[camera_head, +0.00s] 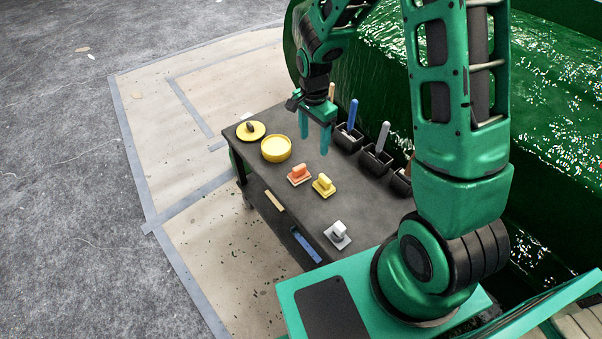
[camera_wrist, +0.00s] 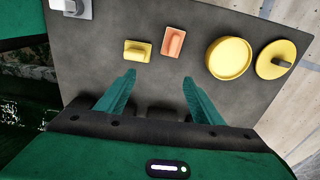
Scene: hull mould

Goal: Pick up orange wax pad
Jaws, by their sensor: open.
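The orange wax pad (camera_head: 299,175) has a raised grip on a flat base. It lies on the dark cart top, left of a yellow pad (camera_head: 324,185) in the head view. In the wrist view the orange pad (camera_wrist: 173,42) lies ahead of my gripper, between the yellow pad (camera_wrist: 137,51) and a round yellow tin. My gripper (camera_head: 315,142) is open and empty above the cart, beyond the orange pad in the head view. In the wrist view its two green fingers (camera_wrist: 158,82) stand wide apart, with nothing between them. The orange pad is fully visible in both views.
The round yellow tin (camera_head: 276,149) and a yellow lid with a dark knob (camera_head: 250,131) stand at the cart's far left. A grey-white pad (camera_head: 337,234) lies nearer. Dark holders (camera_head: 376,162) with upright handled tools line the right edge, beside the glossy green mould (camera_head: 540,70).

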